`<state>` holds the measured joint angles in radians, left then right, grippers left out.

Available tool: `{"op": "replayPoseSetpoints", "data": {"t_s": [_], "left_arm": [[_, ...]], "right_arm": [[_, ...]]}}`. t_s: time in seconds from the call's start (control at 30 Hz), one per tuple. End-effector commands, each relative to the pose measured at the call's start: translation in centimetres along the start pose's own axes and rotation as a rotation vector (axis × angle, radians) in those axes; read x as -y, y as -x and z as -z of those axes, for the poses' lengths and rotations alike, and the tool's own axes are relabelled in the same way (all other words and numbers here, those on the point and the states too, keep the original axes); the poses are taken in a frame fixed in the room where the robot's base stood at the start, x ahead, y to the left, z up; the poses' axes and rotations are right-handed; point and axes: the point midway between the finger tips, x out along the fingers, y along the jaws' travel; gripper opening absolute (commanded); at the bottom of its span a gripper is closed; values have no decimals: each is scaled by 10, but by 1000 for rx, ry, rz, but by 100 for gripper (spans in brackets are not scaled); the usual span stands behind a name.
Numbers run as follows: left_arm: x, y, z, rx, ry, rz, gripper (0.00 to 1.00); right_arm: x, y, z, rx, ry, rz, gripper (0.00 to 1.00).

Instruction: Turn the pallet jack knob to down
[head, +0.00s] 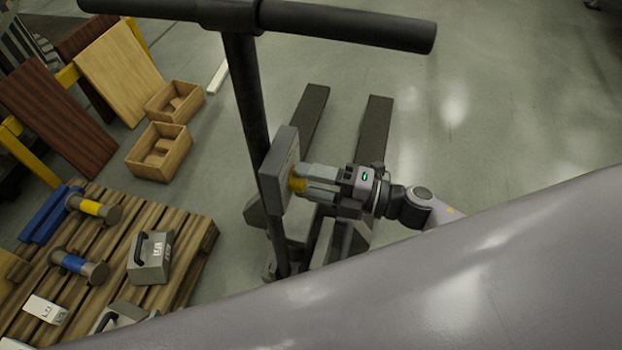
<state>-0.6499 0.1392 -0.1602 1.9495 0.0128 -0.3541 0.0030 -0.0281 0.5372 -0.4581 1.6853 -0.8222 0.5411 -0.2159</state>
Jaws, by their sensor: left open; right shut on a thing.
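The pallet jack's dark post (249,95) rises to a black handlebar (345,26) across the top of the head view. A grey plate (277,176) is on the post. My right gripper (303,186) comes in from the right and is shut on the knob. Its fingers hide part of the knob, and the knob's setting and any markings cannot be read. My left gripper is not in view.
The jack's forks (374,128) lie on the grey floor behind. A wooden pallet (202,236) at lower left carries a grey weight (151,257), hammer-like tools (78,264) and blue bars. Two wooden boxes (160,151) stand beyond it. Floor at upper right is clear.

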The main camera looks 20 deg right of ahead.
Motion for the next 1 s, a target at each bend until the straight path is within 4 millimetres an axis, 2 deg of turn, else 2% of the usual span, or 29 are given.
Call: {"op": "replayPoseSetpoints", "data": {"t_s": [0.03,0.1,0.47,0.8,1.0], "left_arm": [[0,0,0,0,-1,0,43],[0,0,0,0,-1,0,43],[0,-1,-1,-1,-1,0,43],[1,-7,-9,-1,-1,1,43],[1,-8,-10,-1,-1,1,43]], "right_arm": [[0,0,0,0,-4,-1,58],[0,0,0,0,-4,0,74],[1,6,0,1,-2,1,74],[2,54,0,1,-3,2,74],[1,70,0,1,-3,0,74]]}}
